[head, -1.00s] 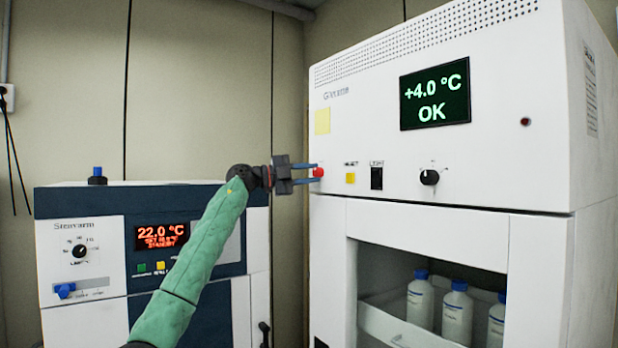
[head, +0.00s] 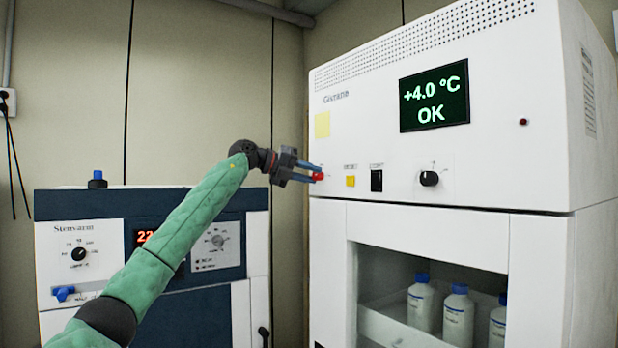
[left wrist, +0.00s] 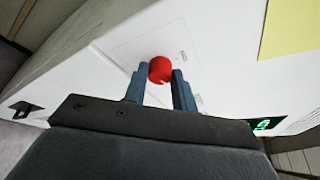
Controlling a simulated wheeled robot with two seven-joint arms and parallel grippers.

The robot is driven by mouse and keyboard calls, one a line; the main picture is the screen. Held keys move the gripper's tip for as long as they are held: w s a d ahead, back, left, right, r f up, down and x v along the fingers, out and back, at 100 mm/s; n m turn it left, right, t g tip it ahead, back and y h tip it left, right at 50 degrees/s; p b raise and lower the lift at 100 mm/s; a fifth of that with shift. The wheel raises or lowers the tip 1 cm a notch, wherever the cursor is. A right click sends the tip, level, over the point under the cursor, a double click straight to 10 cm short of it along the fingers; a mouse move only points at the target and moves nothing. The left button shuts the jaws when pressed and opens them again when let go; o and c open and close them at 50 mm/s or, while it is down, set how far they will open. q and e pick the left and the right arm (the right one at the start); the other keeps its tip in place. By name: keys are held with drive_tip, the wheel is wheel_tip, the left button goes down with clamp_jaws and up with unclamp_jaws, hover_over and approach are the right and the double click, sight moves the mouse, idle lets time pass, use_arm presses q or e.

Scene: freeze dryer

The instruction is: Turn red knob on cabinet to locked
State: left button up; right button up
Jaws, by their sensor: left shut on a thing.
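The red knob (head: 318,176) is on the left end of the front panel of the white cabinet (head: 420,210), in a row with other controls. My left gripper (head: 312,172) reaches it from the left, with its blue fingers around the knob. In the left wrist view the round red knob (left wrist: 161,69) sits between the two blue fingertips (left wrist: 160,76), and the gripper is shut on it. The label beside the knob is too small to read. My right gripper is in no view.
A yellow button (head: 350,181), a black switch (head: 377,180) and a black dial (head: 429,178) lie right of the knob. The display (head: 435,98) reads +4.0 °C OK. A second unit (head: 250,250) stands at left. White bottles (head: 421,303) stand in the cabinet's lower opening.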

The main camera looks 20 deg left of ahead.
use_arm(q)
drive_tip(key=shift+d+f+m+y+b, duration=0.15)
drive_tip(key=shift+m+y, duration=0.1)
drive_tip(key=shift+m, duration=0.25)
drive_tip(key=shift+f+m+y+b, duration=0.15)
drive_tip(key=shift+m+y, duration=0.1)
drive_tip(key=shift+m, duration=0.25)
drive_tip(key=shift+r, duration=0.1)
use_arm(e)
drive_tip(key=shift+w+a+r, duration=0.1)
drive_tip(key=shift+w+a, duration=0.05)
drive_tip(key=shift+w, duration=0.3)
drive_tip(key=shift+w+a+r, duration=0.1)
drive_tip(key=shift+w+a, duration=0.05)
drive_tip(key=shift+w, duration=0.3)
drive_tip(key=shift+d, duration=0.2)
use_arm(q)
drive_tip(key=o, duration=1)
drive_tip(key=shift+r, duration=0.1)
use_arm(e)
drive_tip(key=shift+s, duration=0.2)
use_arm(q)
drive_tip(key=shift+s+r, duration=0.1)
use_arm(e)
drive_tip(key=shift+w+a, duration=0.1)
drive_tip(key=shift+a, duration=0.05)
